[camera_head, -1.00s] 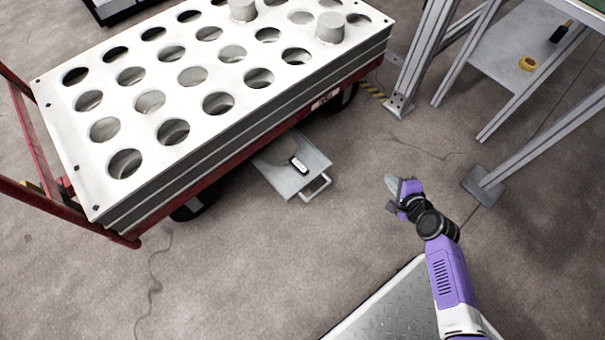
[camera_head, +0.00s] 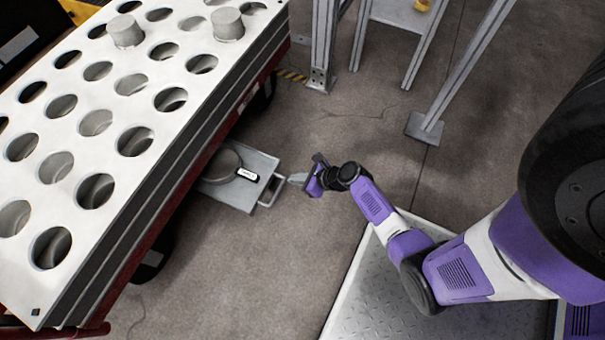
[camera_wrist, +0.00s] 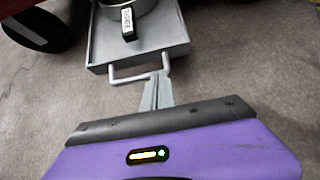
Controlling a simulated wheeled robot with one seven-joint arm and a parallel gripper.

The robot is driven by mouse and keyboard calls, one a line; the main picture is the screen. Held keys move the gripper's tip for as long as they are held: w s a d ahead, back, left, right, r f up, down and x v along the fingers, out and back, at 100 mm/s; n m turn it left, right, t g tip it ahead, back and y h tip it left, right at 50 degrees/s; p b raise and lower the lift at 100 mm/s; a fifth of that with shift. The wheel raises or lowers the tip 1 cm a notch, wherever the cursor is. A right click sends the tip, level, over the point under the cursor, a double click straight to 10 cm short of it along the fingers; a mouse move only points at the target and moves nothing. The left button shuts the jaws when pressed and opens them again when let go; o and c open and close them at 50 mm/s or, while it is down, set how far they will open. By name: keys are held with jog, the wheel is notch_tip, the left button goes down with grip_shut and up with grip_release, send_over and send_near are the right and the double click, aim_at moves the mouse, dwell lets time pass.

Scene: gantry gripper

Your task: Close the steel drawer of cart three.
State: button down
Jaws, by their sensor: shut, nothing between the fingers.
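The grey steel drawer (camera_head: 230,197) sticks out open from under the cart (camera_head: 115,102) in the head view. A round grey pan-like object (camera_head: 221,160) with a dark, white-labelled handle lies in it. The drawer's front wall (camera_wrist: 140,56) and its U-shaped pull handle (camera_wrist: 132,80) fill the upper middle of the wrist view. My gripper (camera_head: 297,179) is shut and empty, just outside the pull handle. In the wrist view its fingertips (camera_wrist: 163,78) overlap the handle's right end; I cannot tell if they touch. The drawer's back part is hidden under the cart.
The cart's top has many round holes and two grey cylinders (camera_head: 228,25). A black wheel (camera_wrist: 48,28) stands left of the drawer in the wrist view. Metal frame legs (camera_head: 322,45) and a foot plate (camera_head: 424,128) stand to the right. The floor before the drawer is clear.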

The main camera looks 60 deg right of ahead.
aim_at(272, 175)
jog(key=w+f, duration=0.1)
jog(key=w+b, duration=0.1)
jog(key=w, duration=0.1)
jog(key=w+f+b, duration=0.1)
jog(key=w, duration=0.1)
jog(key=shift+a+f, duration=0.1)
jog(key=shift+f, duration=0.25)
jog(key=shift+w+r+b, duration=0.1)
jog(key=shift+w+b, duration=0.25)
jog(key=shift+w, duration=0.45)
jog(key=shift+w, duration=0.1)
